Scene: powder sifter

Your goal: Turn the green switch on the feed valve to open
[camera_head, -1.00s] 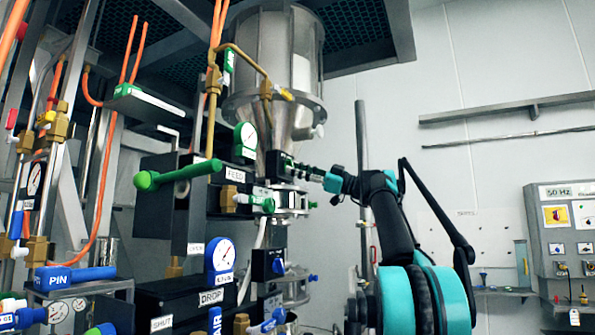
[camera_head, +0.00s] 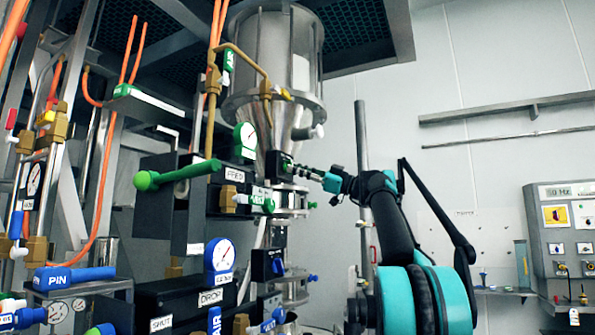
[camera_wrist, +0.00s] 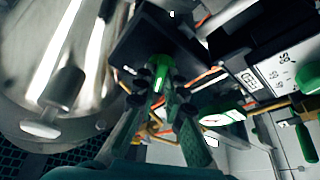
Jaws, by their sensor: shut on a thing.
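The green switch (camera_head: 287,167) sits on the face of a small black box (camera_head: 272,164) below the steel hopper's cone, right of the FEED label (camera_head: 236,176). My gripper (camera_head: 296,170) reaches it from the right, fingers at the switch. In the wrist view the green switch (camera_wrist: 161,66) stands out from the black box (camera_wrist: 135,42), and my gripper (camera_wrist: 160,86) is shut on it. The fingers partly cover the switch, and I cannot read which position it points to.
A long green lever (camera_head: 180,174) and a green gauge (camera_head: 245,141) are left of the switch. The steel hopper (camera_head: 260,55) hangs close above. A blue gauge (camera_head: 220,256) and blue switch box (camera_head: 268,264) lie below. The space right of my arm is open to the wall.

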